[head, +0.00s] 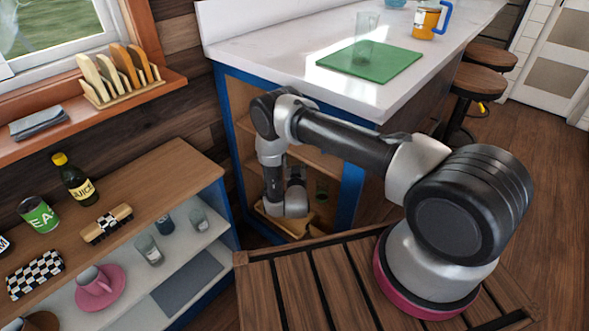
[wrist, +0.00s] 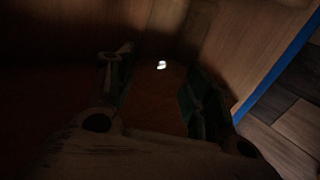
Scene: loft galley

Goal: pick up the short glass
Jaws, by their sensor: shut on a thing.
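My gripper (wrist: 160,72) reaches into the dark lower part of the blue-edged cabinet under the counter. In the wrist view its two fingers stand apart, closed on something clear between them. Only a small white glint (wrist: 161,65) of this shows, which fits the short glass; its outline is lost in the dark. In the head view my arm's wrist hides the fingers and whatever they hold.
The cabinet's blue edge (wrist: 275,72) is close on the right in the wrist view. A tall glass (head: 365,45) stands on a green mat (head: 385,65) on the counter.

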